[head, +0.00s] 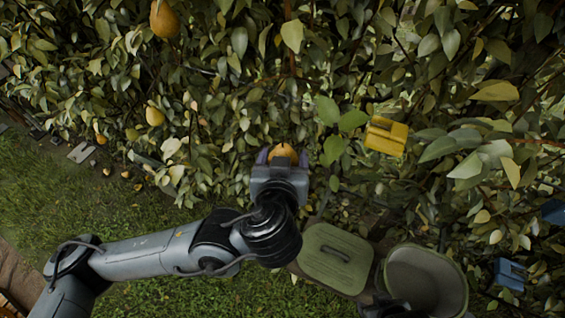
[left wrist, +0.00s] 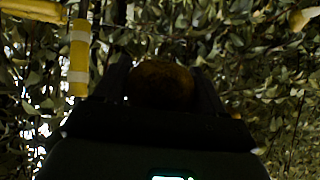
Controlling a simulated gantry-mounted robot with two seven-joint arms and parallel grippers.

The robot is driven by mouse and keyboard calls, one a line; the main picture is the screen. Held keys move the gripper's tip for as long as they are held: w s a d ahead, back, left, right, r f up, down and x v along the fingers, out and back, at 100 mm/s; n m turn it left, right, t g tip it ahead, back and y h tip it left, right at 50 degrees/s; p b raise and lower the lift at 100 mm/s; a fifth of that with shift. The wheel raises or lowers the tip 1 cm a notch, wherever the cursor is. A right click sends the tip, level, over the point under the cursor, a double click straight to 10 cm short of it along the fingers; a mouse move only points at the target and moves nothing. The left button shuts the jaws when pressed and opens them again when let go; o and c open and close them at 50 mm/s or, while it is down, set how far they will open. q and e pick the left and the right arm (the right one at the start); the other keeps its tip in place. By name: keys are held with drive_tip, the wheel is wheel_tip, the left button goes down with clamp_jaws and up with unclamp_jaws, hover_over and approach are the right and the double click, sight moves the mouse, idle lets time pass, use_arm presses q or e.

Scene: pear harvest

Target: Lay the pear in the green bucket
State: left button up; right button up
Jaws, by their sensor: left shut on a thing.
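My left gripper (head: 283,158) is in the middle of the head view, up against the leaves. It is shut on a yellow-orange pear (head: 283,152). In the left wrist view the pear (left wrist: 163,84) shows dark between the two fingers. Below and to the right of the gripper is a green bucket (head: 424,282) with its open top facing up. My right gripper is not in view.
Other pears hang in the foliage, one at the top (head: 164,19) and one at the left (head: 155,116). A yellow box-like thing (head: 386,136) is in the leaves right of the gripper. A blue one (head: 510,274) is at the lower right. Grass is open at the lower left.

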use_arm(q)
drive_tip(key=shift+w+d+r+n+y, duration=0.1)
drive_tip(key=shift+r+n+y, duration=0.3)
drive_tip(key=shift+n+y, duration=0.15)
wheel_tip(320, 180, down, 9)
drive_tip(key=a+m+h, duration=0.2)
drive_tip(key=s+a+f+n+y, duration=0.1)
drive_tip(key=s+a+f, duration=0.1)
drive_tip(key=a+f, duration=0.6)
drive_tip(key=s+a+f+n+y, duration=0.1)
drive_tip(key=s+a+f, duration=0.2)
drive_tip(key=a+f, duration=0.5)
drive_tip(key=a, duration=0.3)
drive_tip(key=shift+s+f, duration=0.3)
drive_tip(key=shift+f, duration=0.05)
